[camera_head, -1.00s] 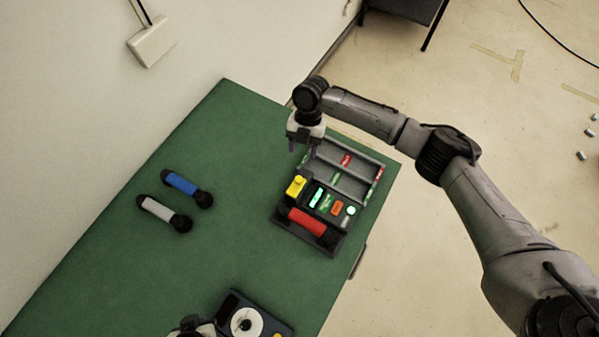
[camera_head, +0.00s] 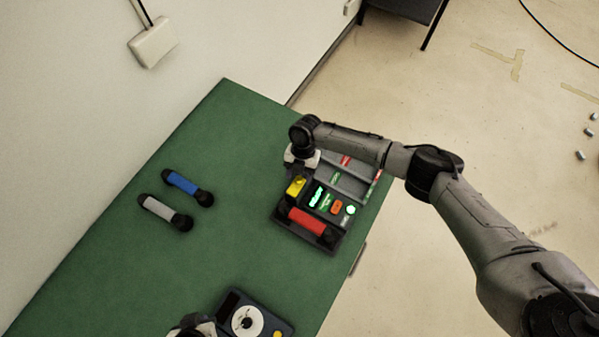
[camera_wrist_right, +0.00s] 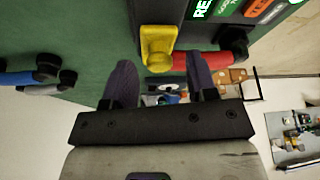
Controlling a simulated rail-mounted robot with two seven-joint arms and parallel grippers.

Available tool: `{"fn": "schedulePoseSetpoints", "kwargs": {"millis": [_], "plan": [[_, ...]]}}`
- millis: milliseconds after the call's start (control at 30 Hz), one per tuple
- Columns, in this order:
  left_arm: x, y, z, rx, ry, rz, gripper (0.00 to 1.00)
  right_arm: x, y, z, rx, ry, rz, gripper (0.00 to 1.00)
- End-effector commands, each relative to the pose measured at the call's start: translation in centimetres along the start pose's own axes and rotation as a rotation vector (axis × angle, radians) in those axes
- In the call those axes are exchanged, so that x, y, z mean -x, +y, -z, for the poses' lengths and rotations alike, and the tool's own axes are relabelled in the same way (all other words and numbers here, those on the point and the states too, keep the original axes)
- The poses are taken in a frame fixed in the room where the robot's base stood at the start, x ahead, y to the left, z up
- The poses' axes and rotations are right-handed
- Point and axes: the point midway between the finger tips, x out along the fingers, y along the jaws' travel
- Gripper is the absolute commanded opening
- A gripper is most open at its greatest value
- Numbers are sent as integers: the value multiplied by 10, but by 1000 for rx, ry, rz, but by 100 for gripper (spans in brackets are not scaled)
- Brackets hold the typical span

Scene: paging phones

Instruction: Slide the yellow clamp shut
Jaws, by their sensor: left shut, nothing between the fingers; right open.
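The yellow clamp (camera_head: 296,186) sits at the left edge of the dark paging base, beside the red handset (camera_head: 307,222). My right gripper (camera_head: 300,164) is low, just behind the clamp in the head view; its fingertips are hard to make out there. In the right wrist view the gripper (camera_wrist_right: 161,78) is open, and the yellow clamp (camera_wrist_right: 158,45) appears between and just beyond the fingertips, not gripped. Contact cannot be told. My left gripper (camera_head: 193,327) is partly cut off at the bottom edge of the head view, beside a dial device.
The base has a lit screen, coloured buttons and a grey tray (camera_head: 348,184). A blue handset (camera_head: 187,187) and a grey handset (camera_head: 163,211) lie to the left on the green table (camera_head: 215,255). The dial device (camera_head: 253,317) stands at the front. The table between is clear.

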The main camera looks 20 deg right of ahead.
Motion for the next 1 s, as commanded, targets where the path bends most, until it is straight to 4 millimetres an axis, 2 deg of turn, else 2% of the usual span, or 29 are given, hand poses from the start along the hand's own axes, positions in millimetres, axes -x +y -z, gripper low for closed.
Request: {"fn": "schedulePoseSetpoints", "kwargs": {"millis": [133,667,867,1000], "plan": [[0,0,0,0,0,0,0,0,0,0,0,0,0,50],[0,0,0,0,0,0,0,1,0,0,0,0,0,0],[0,0,0,0,0,0,0,1,0,0,0,1,0,0],[6,0,2,0,0,0,0,-4,6,18,5,4,0,0]]}}
